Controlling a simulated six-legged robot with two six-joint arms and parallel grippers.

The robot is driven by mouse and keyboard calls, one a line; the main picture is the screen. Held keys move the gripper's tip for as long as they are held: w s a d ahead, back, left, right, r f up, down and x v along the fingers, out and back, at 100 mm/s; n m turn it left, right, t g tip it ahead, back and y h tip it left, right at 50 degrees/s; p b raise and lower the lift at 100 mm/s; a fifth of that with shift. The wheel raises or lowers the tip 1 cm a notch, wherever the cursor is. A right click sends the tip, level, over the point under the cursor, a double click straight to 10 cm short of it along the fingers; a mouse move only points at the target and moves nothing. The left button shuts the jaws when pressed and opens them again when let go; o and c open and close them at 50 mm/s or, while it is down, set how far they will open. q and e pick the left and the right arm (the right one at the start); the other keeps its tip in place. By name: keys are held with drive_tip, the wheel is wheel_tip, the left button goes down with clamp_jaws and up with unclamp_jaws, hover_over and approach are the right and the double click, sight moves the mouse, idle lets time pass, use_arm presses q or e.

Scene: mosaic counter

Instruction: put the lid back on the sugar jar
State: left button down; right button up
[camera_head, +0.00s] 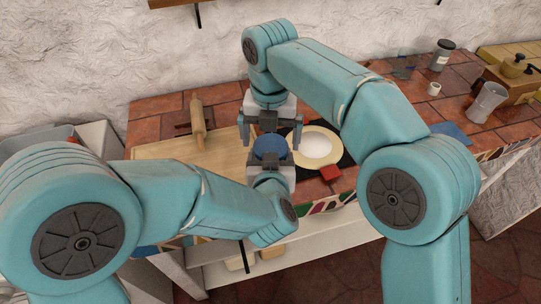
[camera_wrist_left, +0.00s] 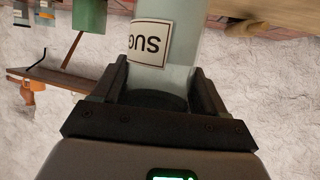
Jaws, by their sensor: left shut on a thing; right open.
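My left gripper (camera_head: 270,168) is shut on the sugar jar. In the left wrist view the pale, see-through jar (camera_wrist_left: 180,50) stands between its fingers, with a white label reading "SUG" upside down in that picture. In the head view a round blue top (camera_head: 270,148) shows at the left gripper; I cannot tell whether it is the jar's rim or its lid. My right gripper (camera_head: 269,128) is open just beyond and above it, fingers spread to either side. I see nothing in its jaws. No separate lid can be made out with certainty.
A wooden board (camera_head: 165,150) with a rolling pin (camera_head: 198,120) lies left. A cream-rimmed plate (camera_head: 334,134) and a red block (camera_head: 330,173) are right of the grippers. A metal pitcher (camera_head: 487,103), white cup (camera_head: 435,89) and dark-lidded jar (camera_head: 441,58) stand farther right.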

drive_tip(key=shift+f, duration=0.5)
drive_tip(key=c, duration=1)
drive_tip(key=o, duration=1)
drive_tip(key=shift+r, duration=0.15)
drive_tip(key=shift+r, duration=2.15)
